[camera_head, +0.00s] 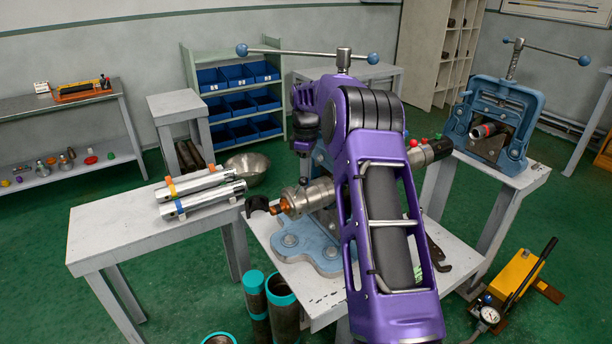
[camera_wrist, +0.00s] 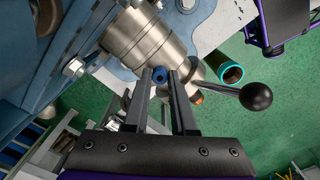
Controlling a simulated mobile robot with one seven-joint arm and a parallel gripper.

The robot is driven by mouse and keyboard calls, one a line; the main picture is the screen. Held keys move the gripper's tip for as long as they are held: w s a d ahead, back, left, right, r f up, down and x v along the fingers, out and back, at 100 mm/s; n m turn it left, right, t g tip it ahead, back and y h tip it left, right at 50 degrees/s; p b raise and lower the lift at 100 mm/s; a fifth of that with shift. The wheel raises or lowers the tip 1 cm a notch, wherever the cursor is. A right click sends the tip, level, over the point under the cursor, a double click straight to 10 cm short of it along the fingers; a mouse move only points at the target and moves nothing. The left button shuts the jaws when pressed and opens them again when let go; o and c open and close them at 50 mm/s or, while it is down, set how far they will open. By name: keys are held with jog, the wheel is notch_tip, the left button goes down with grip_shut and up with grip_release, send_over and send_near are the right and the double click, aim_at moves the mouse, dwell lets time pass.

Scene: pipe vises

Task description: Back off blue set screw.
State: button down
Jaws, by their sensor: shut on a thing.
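The blue set screw (camera_wrist: 160,73) shows in the wrist view as a small blue round head with a dark centre, at the side of a steel cylindrical fitting (camera_wrist: 148,38). My gripper (camera_wrist: 161,80) has its two dark fingers on either side of the screw head and is shut on it. In the head view my gripper (camera_head: 303,176) points down at the fitting (camera_head: 315,194), which is held at the near blue vise (camera_head: 323,256). The screw is hidden there, and my arm covers much of the vise.
A lever with a black ball knob (camera_wrist: 256,96) sticks out close to my fingers. The vise's long T-handle (camera_head: 300,52) is above my arm. A second blue vise (camera_head: 495,115) stands at right. Teal-rimmed pipes (camera_head: 281,290) stand below the table.

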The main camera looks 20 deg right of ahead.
jog(key=shift+s+f, duration=0.15)
jog(key=shift+f, duration=0.25)
jog(key=c, duration=0.7)
grip_release()
jog(key=shift+r, duration=0.1)
jog(key=shift+c, duration=0.2)
jog(key=shift+r, duration=0.15)
jog(key=shift+r, duration=0.2)
notch_tip(320, 180, up, 17)
jog(key=shift+f, duration=0.1)
